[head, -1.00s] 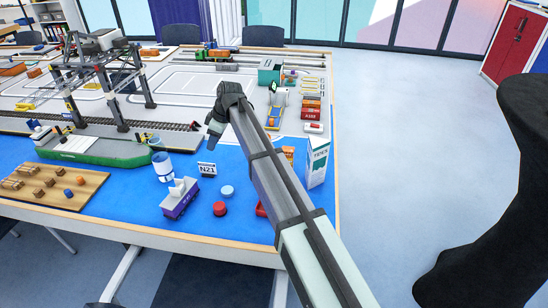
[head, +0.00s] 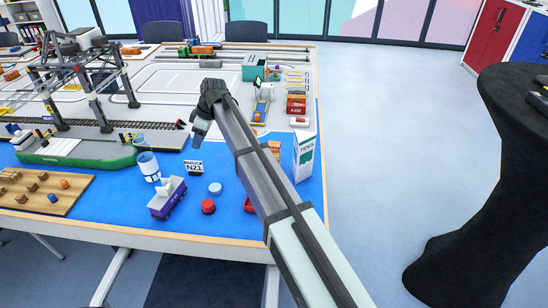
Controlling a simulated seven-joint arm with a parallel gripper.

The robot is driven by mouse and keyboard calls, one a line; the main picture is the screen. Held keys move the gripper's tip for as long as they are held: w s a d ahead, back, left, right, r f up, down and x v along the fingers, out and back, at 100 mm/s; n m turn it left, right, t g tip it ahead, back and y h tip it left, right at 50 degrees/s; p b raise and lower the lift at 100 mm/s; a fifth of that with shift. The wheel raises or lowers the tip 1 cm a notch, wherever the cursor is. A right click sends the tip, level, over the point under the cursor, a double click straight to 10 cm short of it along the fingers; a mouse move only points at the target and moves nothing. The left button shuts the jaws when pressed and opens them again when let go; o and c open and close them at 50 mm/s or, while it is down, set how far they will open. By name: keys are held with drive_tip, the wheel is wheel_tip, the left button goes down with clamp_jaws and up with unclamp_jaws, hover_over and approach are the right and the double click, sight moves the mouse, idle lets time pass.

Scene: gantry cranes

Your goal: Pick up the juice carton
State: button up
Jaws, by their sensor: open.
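A tall white carton with green markings (head: 304,157), which looks like the juice carton, stands upright at the right edge of the blue table area. My forearm passes just left of it and hides a little of the table beside it. My gripper (head: 198,138) is farther left, above the table near the NZ1 sign, pointing down and apart from the carton. It is open, and I see nothing held in it, though its fingers are small in this view.
A purple toy vehicle (head: 168,197), a red cylinder (head: 208,207), a light-blue disc (head: 215,188), a striped cup (head: 148,166) and the NZ1 sign (head: 194,168) stand left of my forearm. A gantry crane (head: 83,80) rises at left. A black-draped stand (head: 505,180) is at right.

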drive_tip(key=o, duration=0.5)
wheel_tip(320, 180, up, 7)
drive_tip(key=h, duration=0.4)
hover_over(274, 144)
wheel_tip(274, 144, down, 8)
drive_tip(key=shift+a+f, duration=0.1)
drive_tip(key=shift+f, duration=2.55)
